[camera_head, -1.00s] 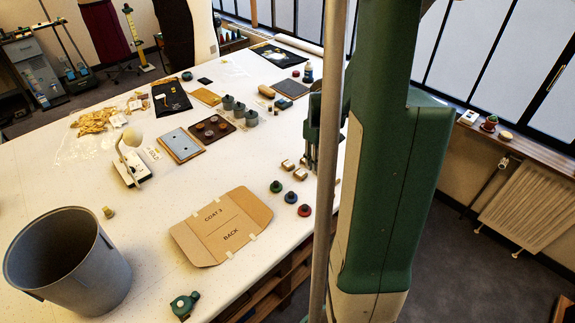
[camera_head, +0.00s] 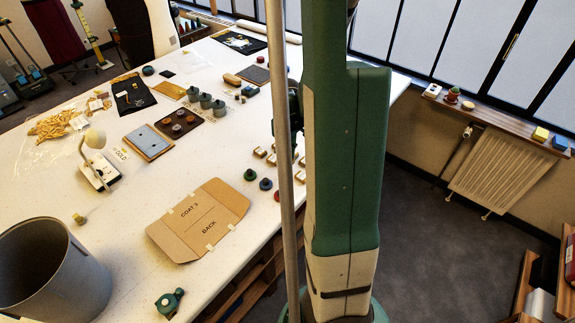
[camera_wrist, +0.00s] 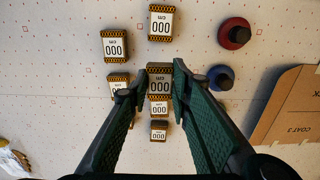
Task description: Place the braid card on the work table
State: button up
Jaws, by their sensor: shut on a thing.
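My gripper (camera_wrist: 160,80) shows in the wrist view with its two green fingers closed on the sides of one braid card (camera_wrist: 159,88). This card has a dark patterned border and a white label reading 000 cm, face up to the camera. Several like cards lie around it, such as one at the upper left (camera_wrist: 115,45) and one above (camera_wrist: 159,23). In the head view my arm and a pole hide most of the gripper and the held card. Its height above the white work table (camera_head: 120,225) cannot be told.
A red spool (camera_wrist: 234,33) and a blue one (camera_wrist: 221,77) stand right of the cards. A cardboard pattern (camera_head: 200,217) lies near the front edge. A grey bin (camera_head: 50,275) and a lamp (camera_head: 96,160) are at left. The white surface between them is largely bare.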

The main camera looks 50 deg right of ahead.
aim_at(288, 171)
jog(key=shift+f, duration=0.15)
jog(key=shift+f, duration=2.05)
jog(key=shift+f, duration=0.15)
jog(key=o, duration=0.8)
jog(key=shift+c, duration=0.2)
jog(key=shift+r, duration=6.2)
